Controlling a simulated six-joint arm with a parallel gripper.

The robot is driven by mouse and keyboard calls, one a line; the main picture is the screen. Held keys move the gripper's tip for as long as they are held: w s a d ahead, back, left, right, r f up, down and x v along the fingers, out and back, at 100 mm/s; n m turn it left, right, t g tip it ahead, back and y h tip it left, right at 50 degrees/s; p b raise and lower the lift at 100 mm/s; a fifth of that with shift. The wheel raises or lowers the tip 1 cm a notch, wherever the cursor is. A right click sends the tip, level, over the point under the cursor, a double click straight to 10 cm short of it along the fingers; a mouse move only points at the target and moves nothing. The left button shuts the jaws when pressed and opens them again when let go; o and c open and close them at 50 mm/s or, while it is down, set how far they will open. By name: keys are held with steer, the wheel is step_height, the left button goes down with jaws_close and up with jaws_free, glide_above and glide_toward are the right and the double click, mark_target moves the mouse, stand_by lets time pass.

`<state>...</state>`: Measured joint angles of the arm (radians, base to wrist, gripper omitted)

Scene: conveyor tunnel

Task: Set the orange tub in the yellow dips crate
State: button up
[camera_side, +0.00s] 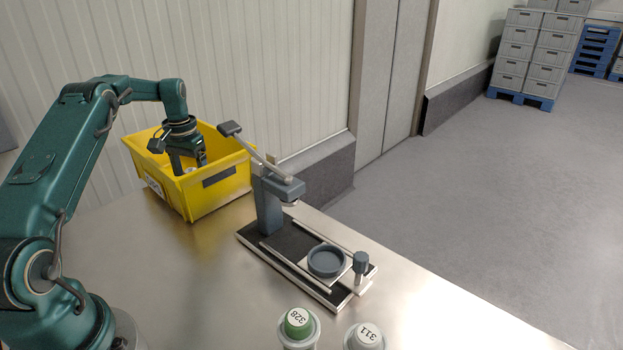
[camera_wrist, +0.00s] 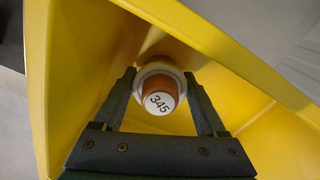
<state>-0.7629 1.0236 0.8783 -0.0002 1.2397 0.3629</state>
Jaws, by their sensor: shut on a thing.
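The yellow dips crate (camera_side: 211,192) stands on the steel table at the left, with a dark label panel on its front. My gripper (camera_side: 188,165) points down inside the crate, with its fingers below the rim. In the wrist view, my gripper (camera_wrist: 160,78) is shut on the orange tub (camera_wrist: 160,90), whose orange top is marked 345 and has a pale ring around it. Yellow walls of the crate (camera_wrist: 88,60) surround it. I cannot tell whether the tub touches the crate's floor. In the side view the crate wall and fingers mostly hide the tub.
A grey lever press (camera_side: 270,200) with a round dark cup (camera_side: 326,261) on its base stands right of the crate. A green-topped tub 328 (camera_side: 298,325) and a pale tub 311 (camera_side: 366,337) stand at the front edge. Bare table lies between.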

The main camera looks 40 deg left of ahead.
steer(key=o, duration=1.5)
steer(key=shift+f, duration=0.15)
steer(key=shift+r, duration=3.95)
